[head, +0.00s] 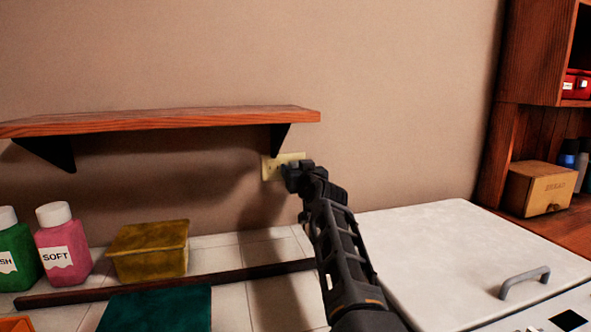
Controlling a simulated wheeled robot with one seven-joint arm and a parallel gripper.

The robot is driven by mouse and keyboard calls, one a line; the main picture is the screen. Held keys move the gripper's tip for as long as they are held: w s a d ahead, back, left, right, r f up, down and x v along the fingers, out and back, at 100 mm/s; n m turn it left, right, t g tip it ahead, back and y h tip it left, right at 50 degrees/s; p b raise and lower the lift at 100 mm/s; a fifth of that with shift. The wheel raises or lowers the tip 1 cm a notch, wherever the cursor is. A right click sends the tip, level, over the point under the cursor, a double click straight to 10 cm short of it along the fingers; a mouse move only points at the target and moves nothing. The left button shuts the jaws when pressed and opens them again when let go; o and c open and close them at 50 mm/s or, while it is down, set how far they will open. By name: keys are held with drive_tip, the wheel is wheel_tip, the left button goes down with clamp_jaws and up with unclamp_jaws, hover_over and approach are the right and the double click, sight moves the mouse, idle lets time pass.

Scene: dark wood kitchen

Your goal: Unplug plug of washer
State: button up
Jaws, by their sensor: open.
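A cream outlet plate (268,168) is on the wall below the right end of the shelf. My gripper (296,177) is in front of the plate's right part and hides some of it. It is open, seen from behind. I cannot make out the plug apart from the dark gripper, nor whether the jaws are around it or touching it. The white washer top (440,243) with a grey handle (525,282) is at the right. No cord is clearly visible.
A wooden shelf (160,121) with black brackets sits just above and left of the outlet. Bottles (64,246), a yellow box (150,250) and a teal item (157,309) stand on the tiled counter. A wooden cabinet (521,130) is at the right.

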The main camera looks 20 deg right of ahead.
drive_tip(key=shift+c, duration=0.3)
clamp_jaws()
idle(0.4)
drive_tip(key=shift+s+p, duration=2.6)
drive_tip(key=shift+s, duration=0.4)
